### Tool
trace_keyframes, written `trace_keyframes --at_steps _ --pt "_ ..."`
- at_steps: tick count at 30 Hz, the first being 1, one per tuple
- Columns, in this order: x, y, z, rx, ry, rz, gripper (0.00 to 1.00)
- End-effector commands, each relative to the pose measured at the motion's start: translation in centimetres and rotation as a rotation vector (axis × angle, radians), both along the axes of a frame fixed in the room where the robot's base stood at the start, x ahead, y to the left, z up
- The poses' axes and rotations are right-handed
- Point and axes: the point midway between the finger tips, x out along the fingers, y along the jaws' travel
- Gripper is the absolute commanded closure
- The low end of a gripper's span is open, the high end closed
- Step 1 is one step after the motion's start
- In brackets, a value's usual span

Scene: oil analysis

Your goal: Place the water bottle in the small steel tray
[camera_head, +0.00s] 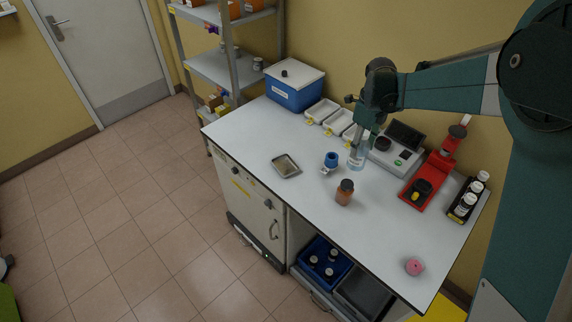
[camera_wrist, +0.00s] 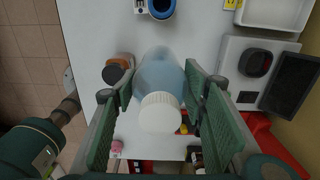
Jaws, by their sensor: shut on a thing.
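The water bottle (camera_wrist: 160,82) is pale blue and see-through with a white ribbed cap. My gripper (camera_wrist: 159,105) is shut on it, with a green finger pad on each side. In the head view the bottle (camera_head: 357,157) hangs upright below my gripper (camera_head: 364,138), over the bench beside the grey device; I cannot tell whether its base touches the bench. The small steel tray (camera_head: 276,165) lies empty on the bench, left of the bottle, near the front edge.
A blue cup-like item (camera_head: 331,160) and a brown bottle (camera_head: 345,192) stand close to the water bottle. The grey device (camera_head: 396,158), a red stand (camera_head: 428,185) and a bottle rack (camera_head: 466,205) are on the right. White trays (camera_head: 338,121) line the back. Bench around the steel tray is clear.

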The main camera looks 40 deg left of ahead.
Motion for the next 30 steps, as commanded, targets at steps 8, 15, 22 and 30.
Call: trace_keyframes --at_steps 8,15,22,30 --pt "-3.4 8.5 0.3 0.000 0.000 0.070 0.80" --pt "-7.1 15.4 0.4 0.000 0.000 0.127 0.80" --pt "-10.7 21.0 0.4 0.000 0.000 0.175 0.80" --pt "-13.3 24.3 0.5 0.000 0.000 0.204 0.80"
